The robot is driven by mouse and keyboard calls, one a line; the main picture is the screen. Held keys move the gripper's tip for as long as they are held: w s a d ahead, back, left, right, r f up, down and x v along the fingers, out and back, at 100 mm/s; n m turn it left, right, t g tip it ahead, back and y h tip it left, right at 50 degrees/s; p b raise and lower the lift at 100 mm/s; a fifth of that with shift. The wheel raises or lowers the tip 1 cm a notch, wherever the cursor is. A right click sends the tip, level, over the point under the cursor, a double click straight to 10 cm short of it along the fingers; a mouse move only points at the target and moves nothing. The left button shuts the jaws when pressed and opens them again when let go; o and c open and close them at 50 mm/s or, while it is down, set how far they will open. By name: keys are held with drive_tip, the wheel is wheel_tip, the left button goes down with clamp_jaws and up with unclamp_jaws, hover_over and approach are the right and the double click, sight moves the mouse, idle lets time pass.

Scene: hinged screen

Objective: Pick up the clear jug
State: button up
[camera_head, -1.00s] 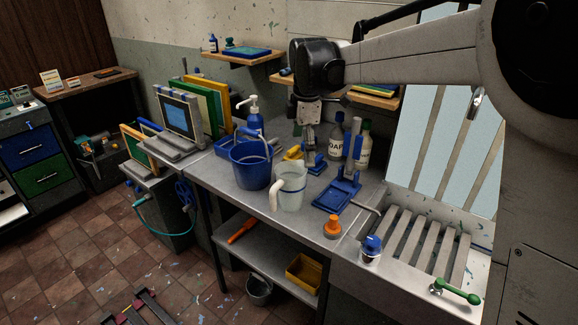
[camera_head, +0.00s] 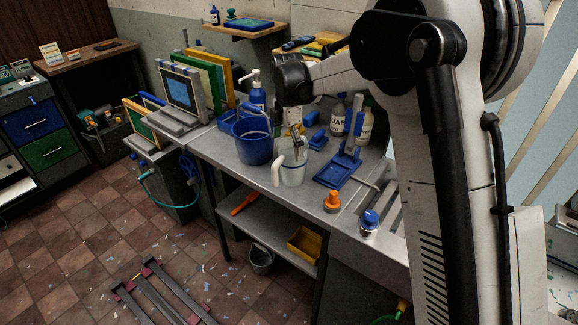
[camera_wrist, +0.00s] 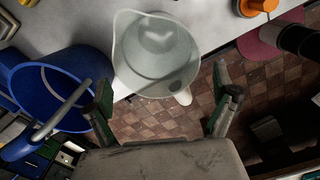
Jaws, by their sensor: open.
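The clear jug (camera_head: 292,175) stands upright near the front edge of the grey bench, its pale handle on the left side. In the wrist view the jug (camera_wrist: 152,60) is seen from above, with its handle toward my gripper. My gripper (camera_wrist: 166,105) is open, its two green-tipped fingers spread wide on either side of the handle end; nothing is between them clearly in hold. In the head view my gripper (camera_head: 298,142) reaches down at the jug's top. I cannot tell whether it touches the jug.
A blue bucket (camera_head: 252,149) stands close left of the jug; in the wrist view the bucket (camera_wrist: 28,84) is near the left finger. A blue stand (camera_head: 335,174), an orange knob (camera_head: 332,203) and a blue-capped jar (camera_head: 369,221) are to the right. Soap bottles (camera_head: 338,117) stand behind.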

sight(288, 160)
drive_tip(key=shift+w+f+p, duration=0.1)
drive_tip(key=shift+f+p, duration=0.4)
drive_tip(key=shift+f, duration=2.55)
drive_tip(key=c, duration=1.1)
